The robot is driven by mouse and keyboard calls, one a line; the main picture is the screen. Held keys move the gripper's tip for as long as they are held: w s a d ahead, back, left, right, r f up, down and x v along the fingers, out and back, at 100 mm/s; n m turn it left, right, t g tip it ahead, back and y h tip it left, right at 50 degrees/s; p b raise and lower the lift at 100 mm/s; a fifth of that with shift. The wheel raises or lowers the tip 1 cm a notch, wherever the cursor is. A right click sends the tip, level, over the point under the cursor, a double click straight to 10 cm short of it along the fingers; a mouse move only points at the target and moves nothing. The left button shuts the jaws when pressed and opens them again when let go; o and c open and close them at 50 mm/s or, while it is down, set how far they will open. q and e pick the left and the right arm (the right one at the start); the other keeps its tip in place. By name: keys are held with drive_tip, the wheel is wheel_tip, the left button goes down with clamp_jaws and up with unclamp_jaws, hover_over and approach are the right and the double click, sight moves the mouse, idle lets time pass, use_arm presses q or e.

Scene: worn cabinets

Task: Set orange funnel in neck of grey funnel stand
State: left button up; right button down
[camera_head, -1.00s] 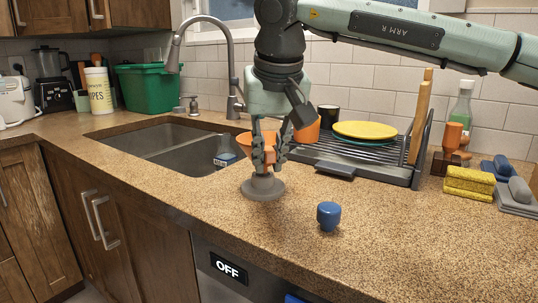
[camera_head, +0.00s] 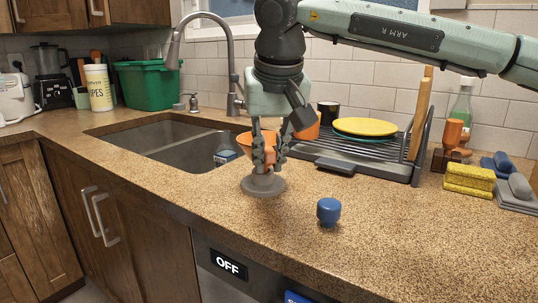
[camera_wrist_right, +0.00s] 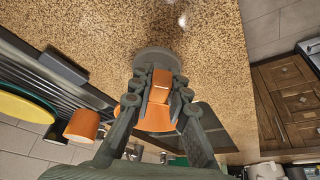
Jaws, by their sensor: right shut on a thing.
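The orange funnel (camera_head: 243,139) is in my right gripper (camera_head: 264,163), over the grey funnel stand (camera_head: 263,187) on the counter. In the right wrist view, the gripper (camera_wrist_right: 160,92) is shut on a narrow orange part of the funnel (camera_wrist_right: 157,120), with the wider part on the near side. The stand's round base (camera_wrist_right: 158,58) shows just beyond the fingertips. The fingers hide the stand's neck, so I cannot tell whether the funnel is in it. My left gripper is in neither view.
A sink (camera_head: 180,142) lies to the left and a dish rack (camera_head: 420,160) with a yellow plate (camera_head: 365,127) to the right. An orange cup (camera_head: 308,132) stands close behind the gripper. A blue knob-like thing (camera_head: 328,211) is in front. The front counter is otherwise clear.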

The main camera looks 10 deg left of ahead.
drive_tip(key=shift+f+b, duration=0.45)
drive_tip(key=shift+f, duration=0.35)
drive_tip(key=c, duration=1.4)
unclamp_jaws()
